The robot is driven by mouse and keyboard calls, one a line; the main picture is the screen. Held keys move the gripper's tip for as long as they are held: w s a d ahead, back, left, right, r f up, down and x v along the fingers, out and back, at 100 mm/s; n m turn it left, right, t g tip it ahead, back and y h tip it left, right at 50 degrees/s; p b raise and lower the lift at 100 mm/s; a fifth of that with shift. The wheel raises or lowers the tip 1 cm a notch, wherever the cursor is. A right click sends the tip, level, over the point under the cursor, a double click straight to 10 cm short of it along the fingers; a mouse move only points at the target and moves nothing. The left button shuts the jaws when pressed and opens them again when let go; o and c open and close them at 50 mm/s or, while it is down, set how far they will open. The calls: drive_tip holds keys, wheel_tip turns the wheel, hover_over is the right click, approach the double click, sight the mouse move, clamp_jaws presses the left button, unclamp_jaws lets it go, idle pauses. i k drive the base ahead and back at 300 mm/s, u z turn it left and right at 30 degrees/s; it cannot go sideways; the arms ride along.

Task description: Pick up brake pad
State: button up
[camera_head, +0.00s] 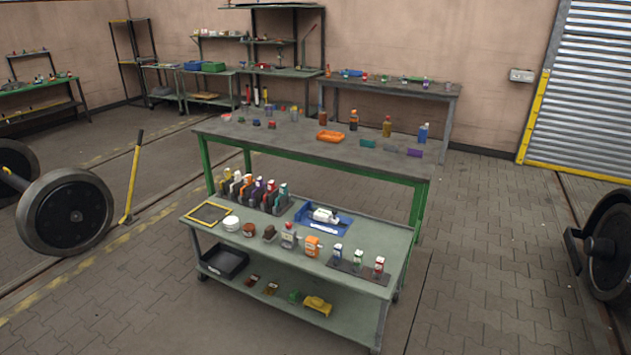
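No part of my arm or gripper shows. I cannot tell for sure which item is the brake pad; the things are small from here. On the top of the near grey-green cart (348,268), a dark brown block (270,233) stands in the front row, between a reddish-brown item (249,229) and a grey-white bottle (289,236). On the cart's lower shelf lie two small brown pieces, one on the left (253,280) and one on the right (271,288).
The cart top also holds a blue tray (343,230), a yellow-framed mat (194,217), several bottles and an orange container (312,246). A green-legged workbench (290,145) stands close behind. Wheelsets stand left (67,213) and right (611,245). Floor right of the cart is clear.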

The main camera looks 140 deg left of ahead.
sight(230, 179)
drive_tip(key=u, duration=5.2)
